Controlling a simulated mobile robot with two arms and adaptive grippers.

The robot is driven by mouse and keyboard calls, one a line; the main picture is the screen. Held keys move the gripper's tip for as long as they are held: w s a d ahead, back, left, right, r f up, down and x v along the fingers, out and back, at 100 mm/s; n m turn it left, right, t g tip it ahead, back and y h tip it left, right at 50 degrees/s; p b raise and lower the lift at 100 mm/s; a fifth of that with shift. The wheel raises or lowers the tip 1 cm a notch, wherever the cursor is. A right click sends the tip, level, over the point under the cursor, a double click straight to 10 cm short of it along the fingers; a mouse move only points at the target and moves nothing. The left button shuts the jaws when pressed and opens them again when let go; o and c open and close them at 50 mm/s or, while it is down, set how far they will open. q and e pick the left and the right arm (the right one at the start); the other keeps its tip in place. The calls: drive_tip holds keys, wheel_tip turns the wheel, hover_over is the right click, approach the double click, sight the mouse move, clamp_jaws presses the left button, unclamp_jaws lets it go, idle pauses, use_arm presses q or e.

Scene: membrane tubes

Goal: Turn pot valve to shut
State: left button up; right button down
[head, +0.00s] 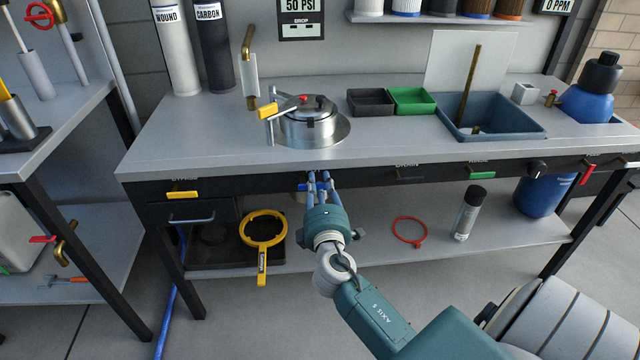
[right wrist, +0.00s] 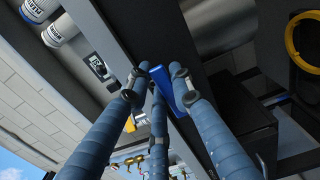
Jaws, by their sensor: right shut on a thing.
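The metal pot (head: 308,130) sits in a round recess on the bench top. A blue valve handle (head: 302,187) is on the dark front panel below the pot; its label is hidden. My right gripper (head: 319,182) reaches up to the panel and is shut on the blue handle. In the right wrist view the blue handle (right wrist: 168,90) shows between the fingers (right wrist: 155,85) of this gripper. My left gripper is not in view.
A yellow handle (head: 182,194) is to the left on the panel, a green handle (head: 482,175) and a red one (head: 587,174) to the right. A yellow strap wrench (head: 263,230), red ring (head: 409,232) and grey cylinder (head: 468,212) are on the lower shelf.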

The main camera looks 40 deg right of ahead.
drive_tip(key=c, duration=1.5)
unclamp_jaws()
drive_tip(key=shift+a, duration=0.1)
